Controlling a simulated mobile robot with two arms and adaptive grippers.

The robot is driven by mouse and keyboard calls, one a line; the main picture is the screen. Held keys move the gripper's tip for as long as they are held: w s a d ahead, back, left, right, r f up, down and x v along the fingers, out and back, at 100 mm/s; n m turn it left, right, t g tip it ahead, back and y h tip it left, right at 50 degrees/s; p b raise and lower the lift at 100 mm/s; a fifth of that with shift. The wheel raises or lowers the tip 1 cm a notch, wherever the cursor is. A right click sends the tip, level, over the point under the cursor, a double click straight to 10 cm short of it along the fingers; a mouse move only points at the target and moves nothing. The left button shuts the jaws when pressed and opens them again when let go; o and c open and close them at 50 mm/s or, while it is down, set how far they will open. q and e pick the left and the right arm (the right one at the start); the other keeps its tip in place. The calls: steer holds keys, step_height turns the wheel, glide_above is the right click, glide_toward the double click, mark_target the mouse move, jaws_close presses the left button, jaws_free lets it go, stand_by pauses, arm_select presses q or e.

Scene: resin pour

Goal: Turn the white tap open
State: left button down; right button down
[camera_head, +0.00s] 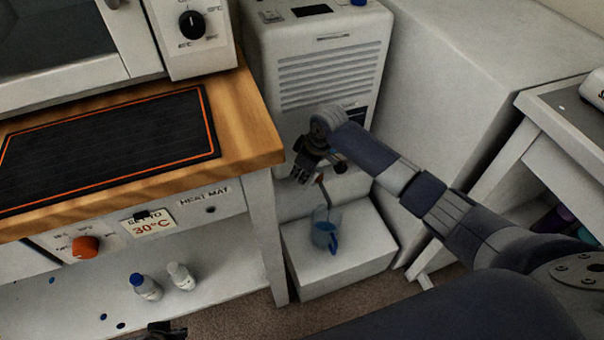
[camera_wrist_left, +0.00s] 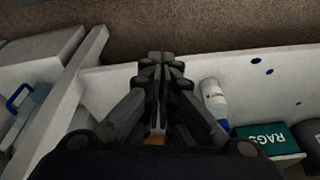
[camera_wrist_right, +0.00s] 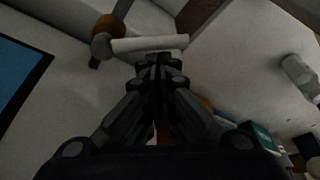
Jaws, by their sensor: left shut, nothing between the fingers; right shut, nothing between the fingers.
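The white tap lever (camera_wrist_right: 150,43) shows in the right wrist view as a pale bar joined to a brown-orange round part (camera_wrist_right: 107,26). It lies across the view just past the tips of my right gripper (camera_wrist_right: 158,62). I cannot tell whether they touch. In the head view my right gripper (camera_head: 302,178) is shut and empty in front of the white machine (camera_head: 332,72), and the lever is hard to make out there. My left gripper (camera_wrist_left: 160,62) is shut and empty; it also shows at the bottom edge of the head view (camera_head: 166,331).
A clear jug (camera_head: 322,222) with a blue handle stands on a white step (camera_head: 340,268) below my right gripper. The wooden bench (camera_head: 250,135) with a heat mat (camera_head: 110,143) is at left. Two small bottles (camera_head: 146,286) (camera_head: 181,276) stand on the lower shelf.

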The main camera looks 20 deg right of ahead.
steer(key=shift+s+d, duration=0.15)
steer(key=shift+s, duration=0.05)
stand_by(0.4)
